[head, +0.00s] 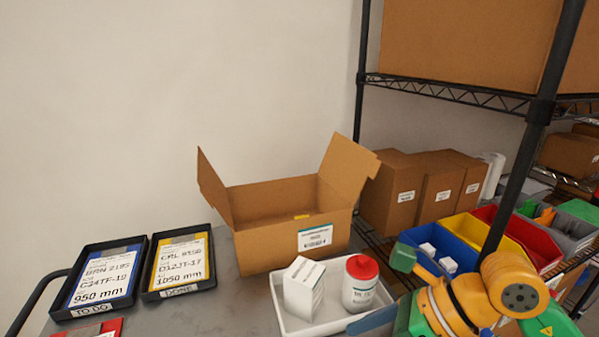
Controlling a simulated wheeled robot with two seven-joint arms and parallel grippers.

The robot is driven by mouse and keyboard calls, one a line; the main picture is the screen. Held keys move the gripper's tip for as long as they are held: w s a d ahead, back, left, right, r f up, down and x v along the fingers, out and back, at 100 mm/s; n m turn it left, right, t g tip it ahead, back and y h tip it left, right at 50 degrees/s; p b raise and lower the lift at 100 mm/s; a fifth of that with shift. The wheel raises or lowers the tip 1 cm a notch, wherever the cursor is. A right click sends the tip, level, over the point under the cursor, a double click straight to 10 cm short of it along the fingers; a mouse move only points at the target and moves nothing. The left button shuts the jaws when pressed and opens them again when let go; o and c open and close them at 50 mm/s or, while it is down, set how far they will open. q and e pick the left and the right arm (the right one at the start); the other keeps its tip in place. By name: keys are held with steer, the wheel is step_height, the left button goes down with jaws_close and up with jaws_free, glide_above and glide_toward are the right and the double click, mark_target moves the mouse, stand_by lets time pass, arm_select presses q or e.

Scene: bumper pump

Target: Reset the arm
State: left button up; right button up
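My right arm (470,305), orange and green, is folded at the lower right, to the right of the white tray (292,331). Its gripper is not clearly seen, and I cannot tell whether it is open or shut. My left arm and gripper are out of view. In the tray, a white box (302,288) stands slightly tilted beside a white bottle with a red lid (361,284). An open cardboard box (285,244) stands behind the tray with its flaps up; a small yellow thing shows inside.
A black TO DO tray (64,314) and a black DONE tray (151,295), each with a labelled card, lie on the grey table (210,314). A black wire shelf rack (519,160) on the right holds cartons (393,195) and coloured bins, including a blue bin (462,254).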

steer(key=s+a+r+g+y, duration=0.1)
steer(key=s+a+r+y, duration=0.25)
steer(key=a+y, duration=0.2)
steer(key=w+r+m+t+y, duration=0.3)
steer(key=r+m+t+y, duration=0.4)
steer(key=r+m+y, duration=0.4)
steer(key=w+d+m+t+h, duration=0.6)
steer(key=m+t+h, duration=0.4)
steer(key=m+t, duration=0.35)
steer(key=w+d+f+m+g+h, duration=0.25)
steer(key=d+f+m+h, duration=0.55)
steer(key=f+m+h, duration=0.65)
steer(key=s+d+f+m+g+h, duration=0.1)
steer(key=s+f+m+g, duration=0.15)
steer(key=f, duration=0.35)
steer(key=s+d+f+m+g+h, duration=0.1)
steer(key=s+d+f+m+g, duration=0.1)
steer(key=f+g, duration=0.35)
steer(key=s+a+f+m+g+y, duration=0.2)
steer(key=s+f+g, duration=0.5)
steer(key=s+f, duration=0.7)
steer(key=s+f+g, duration=0.2)
steer(key=s+f, duration=0.2)
steer(key=f, duration=1.2)
steer(key=s+d+f, duration=0.1)
steer(key=s+f, duration=0.8)
steer(key=s, duration=0.3)
steer(key=shift+d+f+n+g+h, duration=0.3)
steer(key=shift+d+n+g, duration=0.05)
steer(key=shift+g, duration=0.05)
